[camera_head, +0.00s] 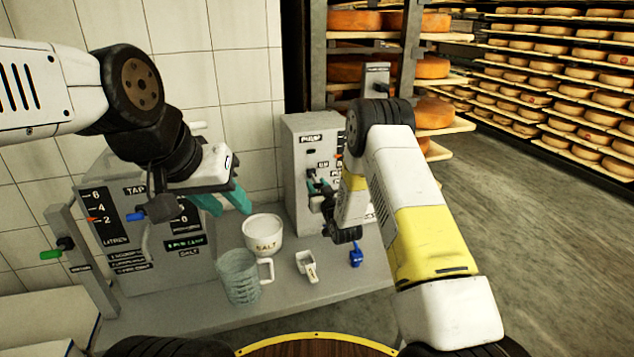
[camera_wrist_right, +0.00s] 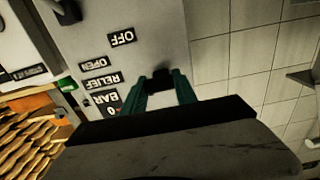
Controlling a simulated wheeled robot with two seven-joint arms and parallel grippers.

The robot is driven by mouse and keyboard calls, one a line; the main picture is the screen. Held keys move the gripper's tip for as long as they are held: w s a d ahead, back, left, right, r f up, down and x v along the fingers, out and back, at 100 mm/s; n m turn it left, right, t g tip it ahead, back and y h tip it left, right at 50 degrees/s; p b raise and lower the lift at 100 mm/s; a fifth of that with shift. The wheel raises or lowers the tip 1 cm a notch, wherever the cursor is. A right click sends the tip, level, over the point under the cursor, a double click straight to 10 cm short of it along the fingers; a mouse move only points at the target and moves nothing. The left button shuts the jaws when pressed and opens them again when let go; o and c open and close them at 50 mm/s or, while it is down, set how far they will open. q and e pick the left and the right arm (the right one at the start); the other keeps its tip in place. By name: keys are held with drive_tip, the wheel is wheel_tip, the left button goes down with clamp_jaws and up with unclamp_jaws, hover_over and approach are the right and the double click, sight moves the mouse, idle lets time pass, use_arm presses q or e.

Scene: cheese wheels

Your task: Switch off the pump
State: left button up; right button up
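The pump (camera_head: 302,175) is a grey box with a PUMP label, standing at the back of the counter in the head view. Its face (camera_wrist_right: 150,20) fills the upper left of the right wrist view, with OFF, OPEN and RELIEF labels upside down. My right gripper (camera_head: 322,187) is at the pump's front, partly hidden by its own wrist. In the wrist view its teal fingers (camera_wrist_right: 162,88) lie on either side of a black knob (camera_wrist_right: 161,77); whether they grip it is unclear. My left gripper (camera_head: 228,200) is open and empty above the counter.
A tap panel (camera_head: 150,240) stands left on the counter (camera_head: 300,300). Cheese shelves (camera_head: 560,80) line the right; the floor there is free.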

clamp_jaws()
drive_tip(key=shift+w+f+t, duration=0.1)
drive_tip(key=shift+f+t, duration=0.3)
drive_tip(key=shift+w+f+t+y, duration=0.15)
drive_tip(key=shift+t+y, duration=0.15)
drive_tip(key=shift+t, duration=0.3)
drive_tip(key=o, duration=0.7)
unclamp_jaws()
